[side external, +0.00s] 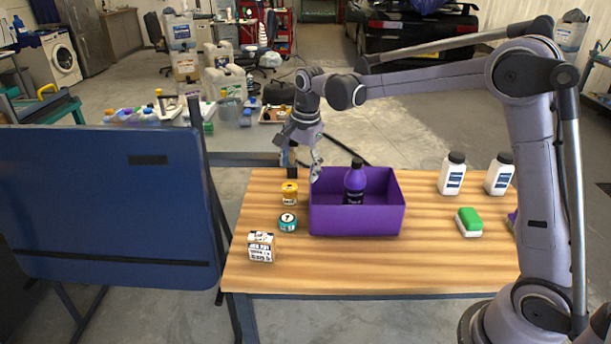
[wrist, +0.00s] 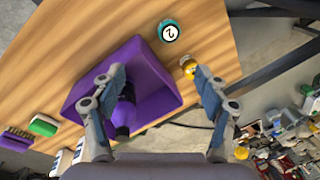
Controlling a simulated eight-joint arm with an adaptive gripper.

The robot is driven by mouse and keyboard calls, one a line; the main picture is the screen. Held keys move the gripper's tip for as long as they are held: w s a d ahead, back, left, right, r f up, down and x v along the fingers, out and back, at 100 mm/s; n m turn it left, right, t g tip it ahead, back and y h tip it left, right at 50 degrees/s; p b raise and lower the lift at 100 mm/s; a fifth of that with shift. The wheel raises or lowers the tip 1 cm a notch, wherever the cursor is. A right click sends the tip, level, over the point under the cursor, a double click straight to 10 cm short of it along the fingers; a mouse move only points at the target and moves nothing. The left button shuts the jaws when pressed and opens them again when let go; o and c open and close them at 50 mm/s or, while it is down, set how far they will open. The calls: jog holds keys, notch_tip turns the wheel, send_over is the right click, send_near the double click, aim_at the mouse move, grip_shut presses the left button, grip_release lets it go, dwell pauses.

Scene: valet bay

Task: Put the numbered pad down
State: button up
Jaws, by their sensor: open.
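My gripper (side external: 302,165) is open with nothing between its fingers, above the back left corner of the purple box; the wrist view also shows the spread fingers (wrist: 160,80). A round teal piece (side external: 288,223) with a dark mark on a white disc stands on the table left of the box. In the wrist view its top (wrist: 168,30) reads like a 2. I cannot tell whether it is the numbered pad; no other clearly numbered pad shows.
The open purple box (side external: 357,222) holds a purple bottle (side external: 355,184). A white printed carton (side external: 261,247) stands at the front left. Two white bottles (side external: 452,176) and a green-and-white sponge (side external: 469,223) are at the right. The table's front middle (side external: 370,268) is clear.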

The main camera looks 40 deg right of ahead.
jog(key=s+a+r+n+t, duration=0.1)
jog(key=s+r+n, duration=0.25)
jog(key=s, duration=0.35)
jog(key=s+r+n+t, duration=0.2)
jog(key=s+n, duration=0.3)
jog(key=s, duration=0.1)
jog(key=s+a+f+n+t, duration=0.1)
jog(key=s+f+n+t, duration=0.1)
jog(key=s+f+n, duration=0.2)
jog(key=s+n, duration=0.3)
jog(key=s, duration=0.4)
